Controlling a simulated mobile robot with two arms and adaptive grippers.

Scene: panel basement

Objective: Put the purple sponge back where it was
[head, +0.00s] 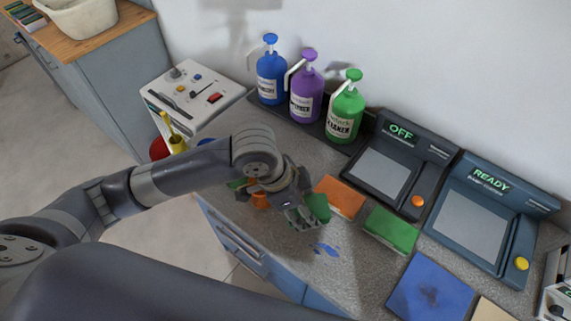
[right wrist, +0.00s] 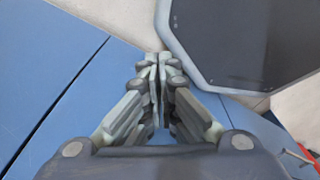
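I see no purple sponge in either view. My left gripper (head: 302,213) is over the counter (head: 285,255) in the head view, pointing down. A small green piece (head: 318,207) shows right beside its fingers; I cannot tell whether it is held. An orange sponge (head: 340,196) and a green sponge (head: 391,230) lie to its right. Orange and green bits show partly hidden behind my left wrist. In the right wrist view my right gripper (right wrist: 160,82) has its fingers together, with nothing visible between them, in front of blue panels.
Blue, purple and green pump bottles (head: 307,92) stand at the back. Panels reading OFF (head: 388,165) and READY (head: 477,215) stand to their right. A blue square (head: 430,288) with a dark stain lies at front right. Blue smears (head: 325,249) mark the counter.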

